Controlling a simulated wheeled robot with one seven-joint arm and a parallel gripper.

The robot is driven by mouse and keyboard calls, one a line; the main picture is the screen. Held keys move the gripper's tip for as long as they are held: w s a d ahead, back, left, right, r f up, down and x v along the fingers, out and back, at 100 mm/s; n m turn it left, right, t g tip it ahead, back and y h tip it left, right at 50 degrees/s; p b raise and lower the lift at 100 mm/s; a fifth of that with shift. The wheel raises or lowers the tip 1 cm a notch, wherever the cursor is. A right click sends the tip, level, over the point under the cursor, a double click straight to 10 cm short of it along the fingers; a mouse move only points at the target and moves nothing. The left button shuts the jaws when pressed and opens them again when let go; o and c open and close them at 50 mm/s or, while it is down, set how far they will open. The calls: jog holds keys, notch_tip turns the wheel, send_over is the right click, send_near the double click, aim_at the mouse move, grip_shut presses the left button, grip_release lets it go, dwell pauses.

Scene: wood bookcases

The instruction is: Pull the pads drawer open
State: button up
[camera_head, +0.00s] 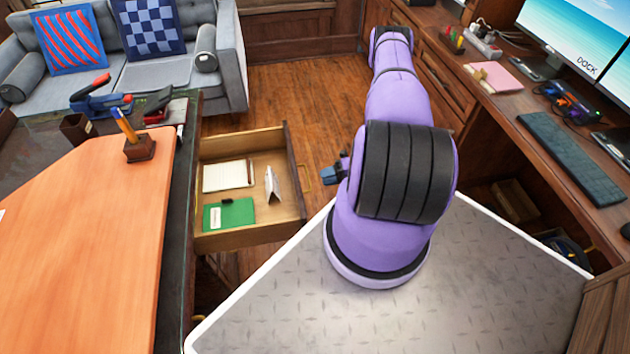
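A wooden drawer (283,213) stands pulled out from the desk at the left, its inside in full view. It holds an open white notepad (222,176) with a pen, a green pad (232,215) and a folded white card (272,185). A brass handle (306,177) is on its front, facing right. My gripper (328,173) shows only in part, as a small blue and dark piece beside my purple arm. It is just right of the handle and looks apart from it. My arm hides the rest, so I cannot tell its opening.
The desk's orange mat (95,225) carries a pencil holder (139,149); a stapler (157,104) is behind. A sofa (190,70) stands at the back left. Wood floor (290,90) is clear beyond the drawer. A computer desk (520,95) with a keyboard (570,155) lines the right.

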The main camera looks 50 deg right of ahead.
jog(key=shift+v, duration=1.95)
